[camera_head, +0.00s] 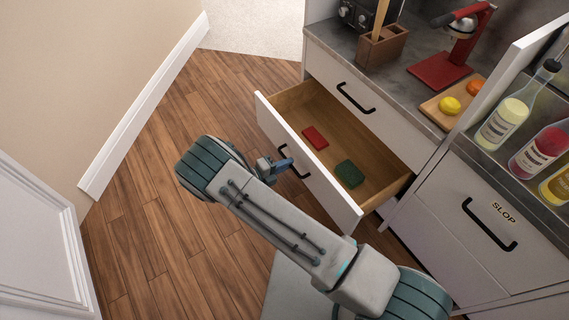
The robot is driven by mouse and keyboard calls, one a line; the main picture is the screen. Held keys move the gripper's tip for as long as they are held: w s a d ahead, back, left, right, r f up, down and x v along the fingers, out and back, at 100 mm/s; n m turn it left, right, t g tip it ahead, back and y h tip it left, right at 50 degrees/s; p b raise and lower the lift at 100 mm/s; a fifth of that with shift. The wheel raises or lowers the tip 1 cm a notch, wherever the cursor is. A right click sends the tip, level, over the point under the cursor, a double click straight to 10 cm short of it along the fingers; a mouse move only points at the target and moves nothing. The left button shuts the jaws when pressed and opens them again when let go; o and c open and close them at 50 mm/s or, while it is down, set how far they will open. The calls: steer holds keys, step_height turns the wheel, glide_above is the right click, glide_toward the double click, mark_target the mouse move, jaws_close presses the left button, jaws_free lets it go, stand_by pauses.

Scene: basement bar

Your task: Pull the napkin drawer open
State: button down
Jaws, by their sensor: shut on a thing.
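The napkin drawer (338,197) stands pulled well out of the cabinet, with its wooden inside showing. A red folded napkin (315,138) and a dark green folded napkin (349,173) lie in it. The drawer's black handle (297,170) is on its white front, partly hidden by my gripper. My gripper (284,165) is at the handle and shut on it. My arm crosses in front of the drawer and hides part of the floor and cabinet.
Above is a closed drawer with a black handle (355,98). The counter holds a wooden box (382,47), a red juicer (447,68) and a cutting board (436,117) with fruit. Bottles (503,122) stand right. A wall is left; wood floor (205,110) between is clear.

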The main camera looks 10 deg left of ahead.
steer(key=c, duration=1.5)
jaws_free()
steer(key=shift+s, duration=0.1)
steer(key=p+v, duration=0.2)
steer(key=v, duration=1.1)
steer(key=shift+s+a, duration=0.2)
steer(key=shift+a, duration=0.2)
steer(key=shift+r, duration=0.1)
